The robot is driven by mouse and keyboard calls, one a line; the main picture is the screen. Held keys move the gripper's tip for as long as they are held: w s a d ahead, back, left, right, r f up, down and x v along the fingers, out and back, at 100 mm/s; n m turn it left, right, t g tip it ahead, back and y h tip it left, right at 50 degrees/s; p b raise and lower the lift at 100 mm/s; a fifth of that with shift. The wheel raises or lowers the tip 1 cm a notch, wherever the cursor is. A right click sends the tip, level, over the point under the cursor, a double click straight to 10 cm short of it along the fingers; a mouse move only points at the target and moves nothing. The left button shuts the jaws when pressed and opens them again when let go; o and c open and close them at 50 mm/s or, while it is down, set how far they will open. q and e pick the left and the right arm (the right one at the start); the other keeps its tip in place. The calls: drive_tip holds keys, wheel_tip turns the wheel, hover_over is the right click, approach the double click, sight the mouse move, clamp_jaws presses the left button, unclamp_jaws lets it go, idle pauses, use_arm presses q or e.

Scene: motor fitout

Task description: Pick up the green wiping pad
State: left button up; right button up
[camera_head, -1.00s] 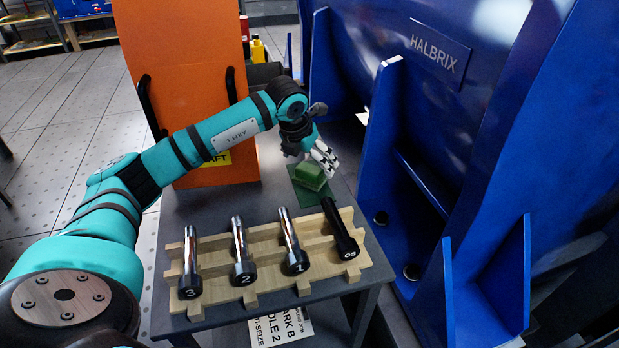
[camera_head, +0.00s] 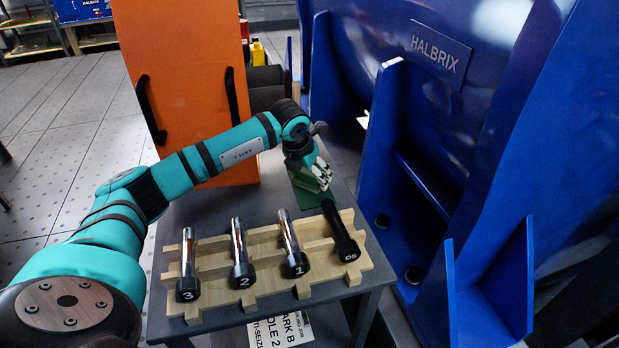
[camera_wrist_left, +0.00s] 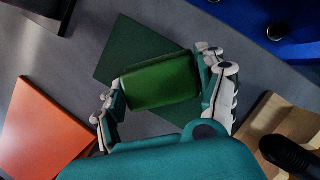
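The green wiping pad (camera_head: 308,181) is a small block on a dark green mat (camera_head: 313,198) at the far end of the grey table. In the left wrist view the pad (camera_wrist_left: 160,82) lies between the fingers of my left gripper (camera_wrist_left: 160,85), with fingers close along both of its ends. I cannot tell whether they touch it. In the head view my left gripper (camera_head: 318,173) is down at the pad and partly hides it. My right gripper is not in view.
A wooden rack (camera_head: 215,262) with several black-ended cylinders stands on the near part of the table (camera_head: 195,222). An orange panel (camera_head: 190,75) rises behind my arm. A large blue housing (camera_head: 440,120) stands close on the right.

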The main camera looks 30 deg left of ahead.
use_arm(q)
drive_tip(key=c, duration=0.5)
drive_tip(key=shift+r, duration=0.1)
drive_tip(key=shift+c, duration=0.2)
wheel_tip(320, 180, up, 10)
drive_tip(key=shift+p, duration=1)
